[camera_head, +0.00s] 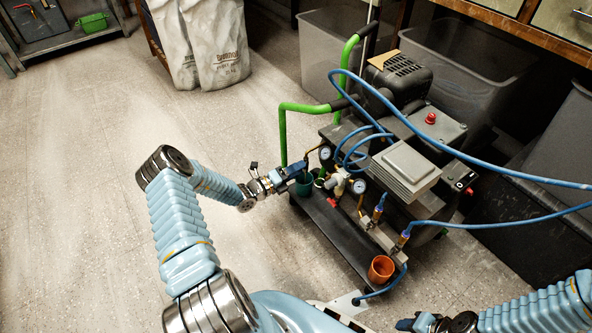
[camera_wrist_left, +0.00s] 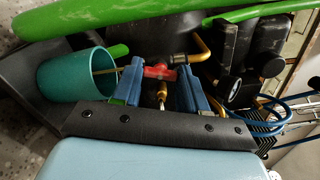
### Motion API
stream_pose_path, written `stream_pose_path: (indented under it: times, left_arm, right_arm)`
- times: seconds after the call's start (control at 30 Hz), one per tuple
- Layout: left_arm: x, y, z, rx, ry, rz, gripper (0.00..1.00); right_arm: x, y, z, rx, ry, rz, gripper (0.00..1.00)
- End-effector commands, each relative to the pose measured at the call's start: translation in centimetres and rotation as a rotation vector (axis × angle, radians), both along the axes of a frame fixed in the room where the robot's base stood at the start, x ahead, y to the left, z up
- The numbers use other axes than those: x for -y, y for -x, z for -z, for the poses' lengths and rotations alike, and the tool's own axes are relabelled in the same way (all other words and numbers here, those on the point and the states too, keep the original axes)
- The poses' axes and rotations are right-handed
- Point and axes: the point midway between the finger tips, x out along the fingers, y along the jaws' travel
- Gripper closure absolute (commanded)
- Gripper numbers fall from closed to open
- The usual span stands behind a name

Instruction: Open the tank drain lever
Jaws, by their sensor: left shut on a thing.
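The compressor (camera_head: 395,120) stands on the floor with a dark tray (camera_head: 335,225) along its front. In the left wrist view a red lever (camera_wrist_left: 160,72) on a brass fitting (camera_wrist_left: 162,95) lies between the blue fingers of my left gripper (camera_wrist_left: 160,85), which is shut on it. In the head view my left gripper (camera_head: 297,170) reaches the compressor's near left end, beside a teal cup (camera_head: 304,187), and hides this lever. My right gripper (camera_head: 412,323) is at the bottom edge, partly cut off, away from the compressor; its jaw opening is unclear.
Pressure gauges (camera_head: 359,187), another red handle (camera_head: 333,203) and an orange cup (camera_head: 381,268) are along the compressor's front. Blue hoses (camera_head: 480,172) loop over it. A green handle (camera_head: 283,135) rises close to my left gripper. The floor (camera_head: 80,200) at left is clear.

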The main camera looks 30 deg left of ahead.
Motion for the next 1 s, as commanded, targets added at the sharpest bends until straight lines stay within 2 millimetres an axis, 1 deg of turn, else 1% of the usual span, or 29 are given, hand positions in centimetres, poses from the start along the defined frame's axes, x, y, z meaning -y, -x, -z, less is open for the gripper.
stream_pose_path:
  times: [0.2, 0.5, 0.7, 1.0]
  left_arm:
    - [-0.11, 0.08, 0.10, -0.066, 0.153, -0.002, 0.88]
    - [-0.13, 0.09, 0.13, -0.123, 0.288, -0.003, 0.88]
    - [-0.14, 0.08, 0.12, -0.138, 0.324, -0.003, 0.88]
    - [-0.16, 0.09, 0.14, -0.141, 0.332, -0.003, 0.88]
  right_arm:
    - [0.00, 0.00, 0.03, 0.000, 0.000, 0.000, 0.57]
    - [0.00, 0.00, 0.05, 0.000, 0.000, 0.000, 0.57]
    - [-0.01, 0.00, 0.06, 0.000, 0.000, 0.000, 0.57]
    - [0.00, 0.00, 0.06, 0.000, 0.000, 0.000, 0.57]
